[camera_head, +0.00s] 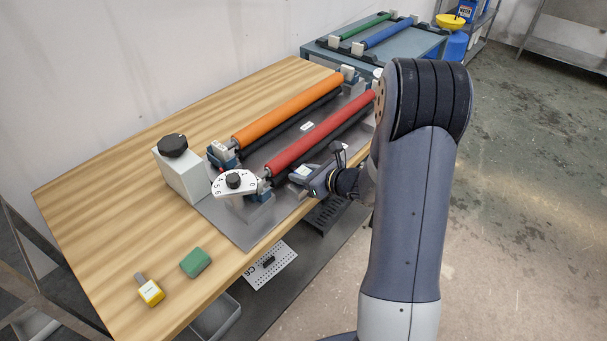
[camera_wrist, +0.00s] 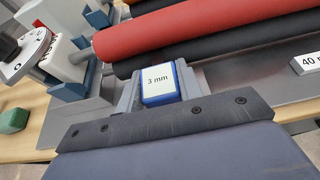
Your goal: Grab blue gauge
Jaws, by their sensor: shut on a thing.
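The blue gauge (camera_wrist: 158,84) is a small block with a blue rim and a white face marked "3 mm". In the wrist view it sits between the grey fingers of my gripper (camera_wrist: 157,94), which is shut on it. In the head view my gripper (camera_head: 308,176) is at the right side of the plate processor, just in front of the red roller (camera_head: 318,135). The gauge's pale face (camera_head: 302,171) shows small there. Whether its underside touches the metal plate is hidden.
An orange roller (camera_head: 288,108) lies behind the red one. A white dial (camera_head: 234,184) and a grey box with a black knob (camera_head: 182,172) stand left. A green block (camera_head: 195,262) and a yellow-and-white item (camera_head: 150,291) lie on the wooden table (camera_head: 110,215). A "40 m…" label (camera_wrist: 308,63) is at right.

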